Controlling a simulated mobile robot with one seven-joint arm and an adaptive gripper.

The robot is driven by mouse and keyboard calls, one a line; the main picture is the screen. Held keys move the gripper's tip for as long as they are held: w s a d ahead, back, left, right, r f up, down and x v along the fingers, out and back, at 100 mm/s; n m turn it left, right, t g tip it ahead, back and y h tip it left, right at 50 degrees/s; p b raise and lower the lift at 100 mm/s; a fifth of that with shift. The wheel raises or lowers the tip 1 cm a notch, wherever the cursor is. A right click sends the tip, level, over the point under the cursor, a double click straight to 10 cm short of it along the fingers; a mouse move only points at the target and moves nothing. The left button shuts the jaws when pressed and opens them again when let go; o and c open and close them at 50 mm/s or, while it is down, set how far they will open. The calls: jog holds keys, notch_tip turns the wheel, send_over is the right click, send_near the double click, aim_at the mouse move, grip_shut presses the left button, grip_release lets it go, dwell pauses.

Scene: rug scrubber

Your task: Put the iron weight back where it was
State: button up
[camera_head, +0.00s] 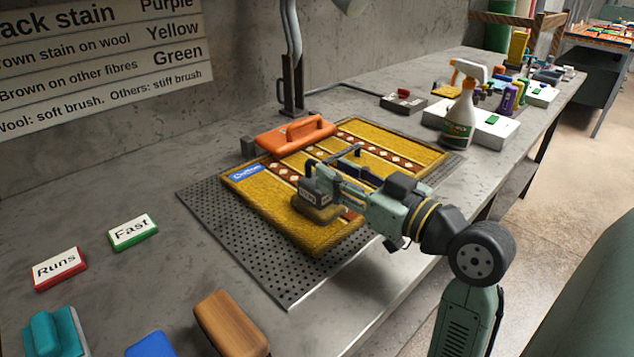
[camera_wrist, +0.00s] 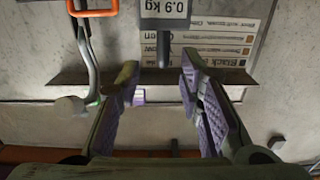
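The iron weight (camera_head: 316,191) is a dark block with a white label and a dark handle loop. It sits on a yellow-brown pad or brush (camera_head: 318,211) on the near-left part of the yellow rug (camera_head: 285,225). In the wrist view its label (camera_wrist: 164,9) reads 0.9 kg, at the top, with a dark bar below it between my fingers. My gripper (camera_head: 338,174) is right beside the weight, reaching in from the right. In the wrist view its purple-padded fingers (camera_wrist: 160,72) are spread, with clear gaps to the bar. My gripper partly hides the weight's handle in the head view.
The rug lies on a perforated dark mat (camera_head: 232,238). A lamp stem (camera_head: 291,60) stands behind. A spray bottle (camera_head: 462,110) stands farther right.

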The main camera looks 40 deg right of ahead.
aim_at(317, 162)
jog(key=w, duration=0.1)
jog(key=w+p, duration=0.1)
jog(key=w, duration=0.1)
jog(key=w+p, duration=0.1)
jog(key=shift+w+a+r, duration=0.1)
jog(key=shift+w+a, duration=0.15)
jog(key=shift+a, duration=0.1)
jog(key=shift+w, duration=0.35)
grip_shut()
dwell(0.5)
